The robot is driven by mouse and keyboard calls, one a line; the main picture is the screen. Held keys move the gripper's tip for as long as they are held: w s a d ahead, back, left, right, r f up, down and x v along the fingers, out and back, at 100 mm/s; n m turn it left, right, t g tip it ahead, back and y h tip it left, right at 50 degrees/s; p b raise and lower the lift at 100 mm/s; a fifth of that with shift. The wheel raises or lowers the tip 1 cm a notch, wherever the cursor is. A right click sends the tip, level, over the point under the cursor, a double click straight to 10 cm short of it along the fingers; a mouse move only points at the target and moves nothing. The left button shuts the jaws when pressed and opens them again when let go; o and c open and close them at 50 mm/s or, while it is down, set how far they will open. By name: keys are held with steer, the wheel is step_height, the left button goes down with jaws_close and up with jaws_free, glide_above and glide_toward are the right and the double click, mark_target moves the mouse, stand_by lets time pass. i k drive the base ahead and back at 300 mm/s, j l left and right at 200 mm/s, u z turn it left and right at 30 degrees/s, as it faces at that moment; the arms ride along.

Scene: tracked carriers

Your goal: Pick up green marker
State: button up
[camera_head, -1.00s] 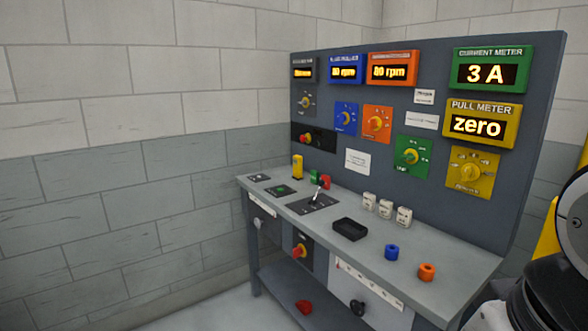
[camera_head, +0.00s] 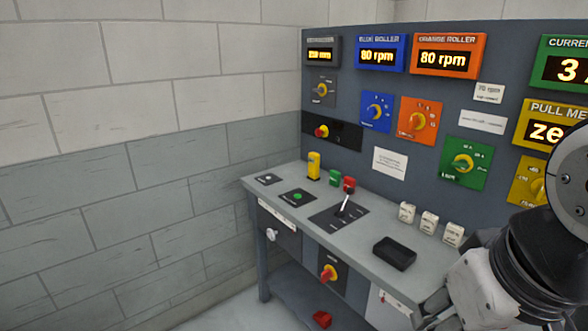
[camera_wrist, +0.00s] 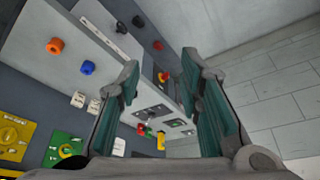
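The green marker (camera_head: 335,178) is a small upright green block on the console's bench top, close beside a red one (camera_head: 349,184). In the wrist view the green marker (camera_wrist: 148,131) is small and lies beyond my fingers, between the red and yellow blocks. My gripper (camera_wrist: 158,78) is open, with its two teal-padded fingers wide apart and nothing between them. It is well away from the marker. In the head view my arm shows at the lower right, but the fingertips are not visible.
A yellow block (camera_head: 314,166) stands left of the marker. A lever (camera_head: 342,206) rises just in front of the red block. A black tray (camera_head: 394,253) and several white blocks (camera_head: 428,223) stand to the right. The panel (camera_head: 440,100) rises behind.

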mark_target(334, 175)
steer(key=i+j+z, duration=0.2)
steer(key=i+j, duration=2.15)
